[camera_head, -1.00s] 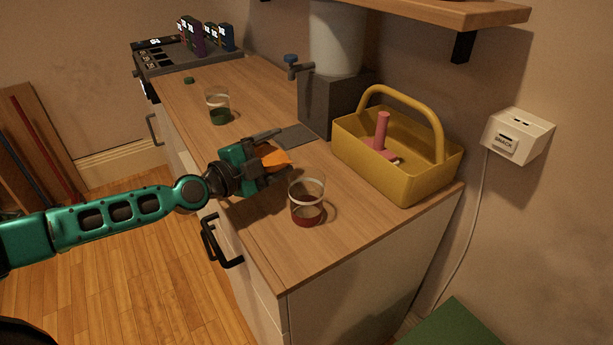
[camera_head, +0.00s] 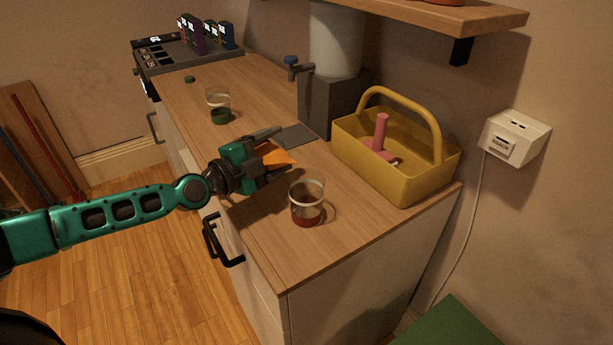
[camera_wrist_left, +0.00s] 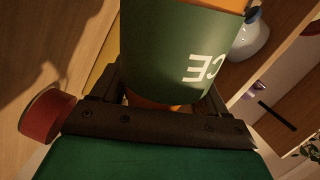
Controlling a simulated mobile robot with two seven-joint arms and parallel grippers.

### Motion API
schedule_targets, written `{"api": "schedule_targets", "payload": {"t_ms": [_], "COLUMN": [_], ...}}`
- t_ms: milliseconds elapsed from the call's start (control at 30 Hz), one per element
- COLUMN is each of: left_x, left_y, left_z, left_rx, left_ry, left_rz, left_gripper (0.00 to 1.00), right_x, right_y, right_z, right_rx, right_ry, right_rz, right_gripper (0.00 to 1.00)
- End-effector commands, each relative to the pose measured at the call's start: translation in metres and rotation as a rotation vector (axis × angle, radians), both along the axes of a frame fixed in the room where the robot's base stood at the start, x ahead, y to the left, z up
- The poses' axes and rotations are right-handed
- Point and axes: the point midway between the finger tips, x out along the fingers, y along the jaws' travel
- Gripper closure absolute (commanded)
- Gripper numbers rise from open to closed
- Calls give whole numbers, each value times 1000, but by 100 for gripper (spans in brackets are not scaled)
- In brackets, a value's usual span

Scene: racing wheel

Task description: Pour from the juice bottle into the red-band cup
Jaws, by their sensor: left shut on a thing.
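My left gripper (camera_head: 268,164) is shut on the juice bottle (camera_head: 279,158), above the counter just behind and left of the red-band cup. In the head view, only an orange part of the bottle shows beyond the fingers. In the left wrist view, the bottle (camera_wrist_left: 180,45) has a green label with the letters "CE" upside down, and orange beside it. The clear red-band cup (camera_head: 306,206) stands upright on the counter, red around its base. In the left wrist view, a red round shape at the left (camera_wrist_left: 45,115) looks like that band. My right gripper is not in view.
A green-band cup (camera_head: 219,106) stands farther back on the wooden counter (camera_head: 330,235). A yellow basket (camera_head: 400,160) with a pink object stands right of the red-band cup. A dispenser with a tap (camera_head: 335,85) is behind. The counter's front right is clear.

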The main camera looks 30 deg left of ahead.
Motion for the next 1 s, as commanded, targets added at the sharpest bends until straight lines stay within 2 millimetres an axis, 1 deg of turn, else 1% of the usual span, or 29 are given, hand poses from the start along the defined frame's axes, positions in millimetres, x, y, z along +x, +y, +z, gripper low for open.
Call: {"api": "schedule_targets", "payload": {"t_ms": [33, 1000], "left_x": [1, 1], "left_y": [0, 2], "left_z": [3, 11], "left_rx": [2, 60], "left_ry": [-6, -21], "left_rz": [1, 1], "left_gripper": [74, 74], "right_x": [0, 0], "right_y": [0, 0], "right_z": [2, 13], "right_rx": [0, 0], "right_ry": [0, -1], "right_rz": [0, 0], "right_gripper": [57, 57]}}
